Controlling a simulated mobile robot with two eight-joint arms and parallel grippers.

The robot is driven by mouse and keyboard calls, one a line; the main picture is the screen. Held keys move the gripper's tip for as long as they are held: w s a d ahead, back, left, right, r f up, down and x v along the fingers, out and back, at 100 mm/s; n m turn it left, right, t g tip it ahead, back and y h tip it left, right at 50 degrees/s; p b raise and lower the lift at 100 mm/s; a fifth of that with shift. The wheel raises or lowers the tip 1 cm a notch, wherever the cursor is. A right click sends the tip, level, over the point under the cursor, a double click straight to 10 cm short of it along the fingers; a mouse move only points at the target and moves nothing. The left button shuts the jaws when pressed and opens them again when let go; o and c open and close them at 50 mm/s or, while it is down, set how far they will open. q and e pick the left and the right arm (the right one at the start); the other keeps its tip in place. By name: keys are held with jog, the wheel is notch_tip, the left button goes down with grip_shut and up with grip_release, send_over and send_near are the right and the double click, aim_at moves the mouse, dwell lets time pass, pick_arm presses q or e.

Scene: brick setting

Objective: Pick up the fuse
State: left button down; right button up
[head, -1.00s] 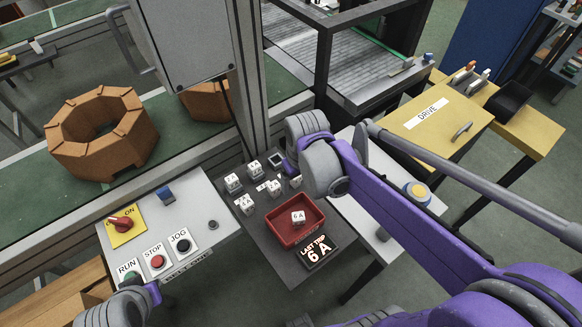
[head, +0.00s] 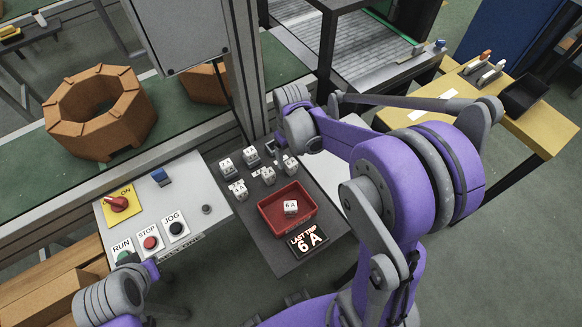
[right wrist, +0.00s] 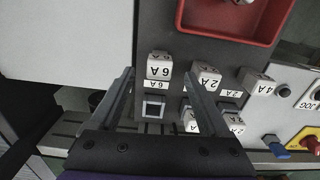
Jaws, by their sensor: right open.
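A white fuse marked 6 A (head: 290,207) lies in the red tray (head: 263,212), beside a sign (head: 307,240) reading "LAST TRIP 6 A". Several white fuses stand on the dark panel behind the tray. Another 6 A fuse (right wrist: 158,66) stands there, and in the right wrist view it appears between the spread fingers of my right gripper (right wrist: 161,76). My right gripper is open and empty, over the back of the panel; in the head view (head: 281,140) its fingers are mostly hidden. A square empty-looking socket (right wrist: 153,108) is near that fuse. My left gripper (head: 150,268) is at lower left, its fingers unclear.
A light control panel (head: 205,187) with a red rotary switch (head: 117,203) and RUN, STOP and JOG buttons adjoins the left side. A grey post (head: 240,70) rises close behind the fuses. A yellow bench (head: 530,130) stands at right.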

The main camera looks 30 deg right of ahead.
aim_at(291, 162)
notch_tip(291, 162, down, 4)
jog(key=shift+w+f, duration=0.15)
jog(key=shift+f, duration=0.1)
jog(key=shift+c, duration=0.2)
grip_shut()
